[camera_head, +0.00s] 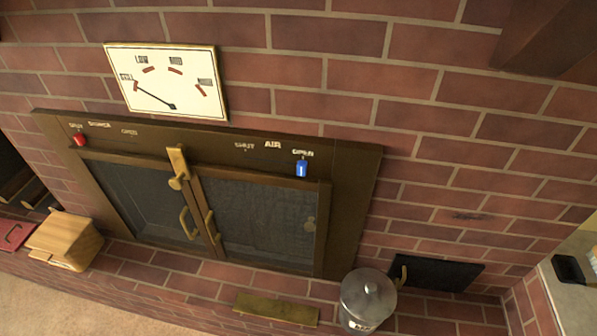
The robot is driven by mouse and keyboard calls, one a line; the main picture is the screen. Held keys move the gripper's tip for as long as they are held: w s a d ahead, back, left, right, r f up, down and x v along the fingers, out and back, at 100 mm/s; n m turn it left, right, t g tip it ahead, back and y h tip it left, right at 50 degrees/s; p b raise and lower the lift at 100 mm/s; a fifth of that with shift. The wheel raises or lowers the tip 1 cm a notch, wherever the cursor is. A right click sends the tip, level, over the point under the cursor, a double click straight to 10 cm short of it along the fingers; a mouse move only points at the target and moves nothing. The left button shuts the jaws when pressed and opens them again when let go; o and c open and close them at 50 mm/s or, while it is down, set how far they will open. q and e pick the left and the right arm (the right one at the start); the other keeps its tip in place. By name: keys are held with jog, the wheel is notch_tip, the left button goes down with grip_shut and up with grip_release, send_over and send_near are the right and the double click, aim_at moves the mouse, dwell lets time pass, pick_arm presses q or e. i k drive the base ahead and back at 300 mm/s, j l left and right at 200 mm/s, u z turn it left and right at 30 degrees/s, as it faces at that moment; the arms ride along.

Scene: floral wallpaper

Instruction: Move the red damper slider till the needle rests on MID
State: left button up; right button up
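The red damper slider (80,139) sits at the left end of the upper bar of the brass-brown fireplace frame (349,210), below small lettering that is hard to read. The gauge (197,98) is a white panel on the brick wall above the frame. Its dark needle (154,96) points up and left at the leftmost mark, which seems to read COLD. The MID label (176,61) is at the top, right of LOW. Neither of my grippers is in view.
A blue slider (302,169) sits under OPEN on the AIR side. A brass latch (178,168) stands between two glass doors (262,218). On the brick ledge are a wooden box (64,240), a brass plate (276,308) and a lidded metal canister (367,301).

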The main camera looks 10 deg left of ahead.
aim_at(80, 140)
jog(key=j+u, duration=0.1)
jog(key=u, duration=1.5)
